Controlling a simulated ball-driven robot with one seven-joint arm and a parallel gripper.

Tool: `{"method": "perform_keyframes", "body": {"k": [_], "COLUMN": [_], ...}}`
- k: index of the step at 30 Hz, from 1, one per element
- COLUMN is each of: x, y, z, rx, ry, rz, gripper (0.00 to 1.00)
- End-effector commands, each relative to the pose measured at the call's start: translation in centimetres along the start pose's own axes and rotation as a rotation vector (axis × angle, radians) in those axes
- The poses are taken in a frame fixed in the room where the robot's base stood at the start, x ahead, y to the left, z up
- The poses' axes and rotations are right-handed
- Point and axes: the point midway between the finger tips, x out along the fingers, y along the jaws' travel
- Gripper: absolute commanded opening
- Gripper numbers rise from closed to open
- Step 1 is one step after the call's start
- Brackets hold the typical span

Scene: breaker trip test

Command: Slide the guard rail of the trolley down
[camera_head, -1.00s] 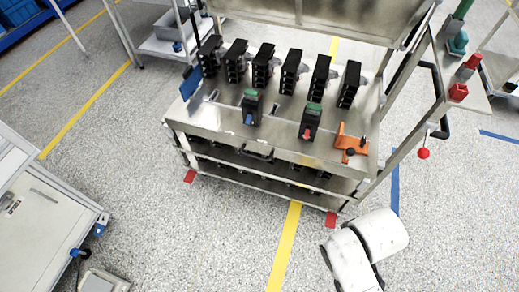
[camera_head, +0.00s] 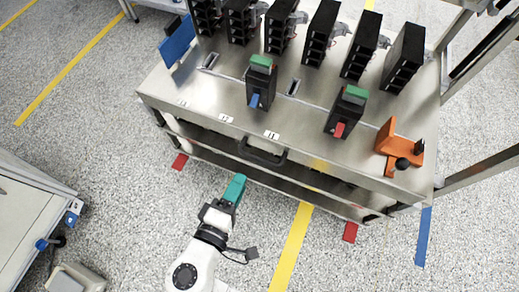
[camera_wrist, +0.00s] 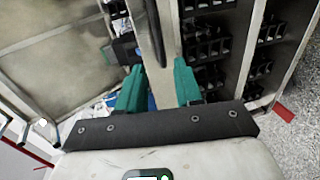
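The steel trolley (camera_head: 215,115) stands in front of me. Its front edge carries a metal rail strip (camera_head: 205,126) with a black handle (camera_head: 262,152), level with the top deck. My gripper (camera_head: 236,186), with teal fingers, is low in front of the trolley, left of and nearer to me than the handle. In the wrist view, the fingers of my gripper (camera_wrist: 159,88) are apart with nothing seen gripped between them. The metal strip (camera_wrist: 166,50) and black handle (camera_wrist: 153,35) appear beyond the gap. I cannot tell whether the fingers touch anything.
Black breakers (camera_head: 322,35) line the top deck. Two have green tops, one with a blue lever (camera_head: 254,99), one with a red lever (camera_head: 340,129). An orange fixture (camera_head: 391,150) sits at the right corner. A bench (camera_head: 25,215) stands left.

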Motion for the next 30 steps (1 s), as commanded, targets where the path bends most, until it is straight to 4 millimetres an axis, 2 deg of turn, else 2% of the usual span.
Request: {"method": "perform_keyframes", "body": {"k": [9,15,21,30], "x": [5.7,8.6,9.9,10.0], "y": [-0.1,-0.1,0.0,0.0], "z": [0.2,0.2,0.2,0.2], "rx": [0.001,0.002,0.001,0.001], "ry": [-0.007,-0.008,-0.006,-0.005], "rz": [-0.002,-0.003,-0.003,-0.003], "gripper": [0.35,0.35,0.35,0.34]}}
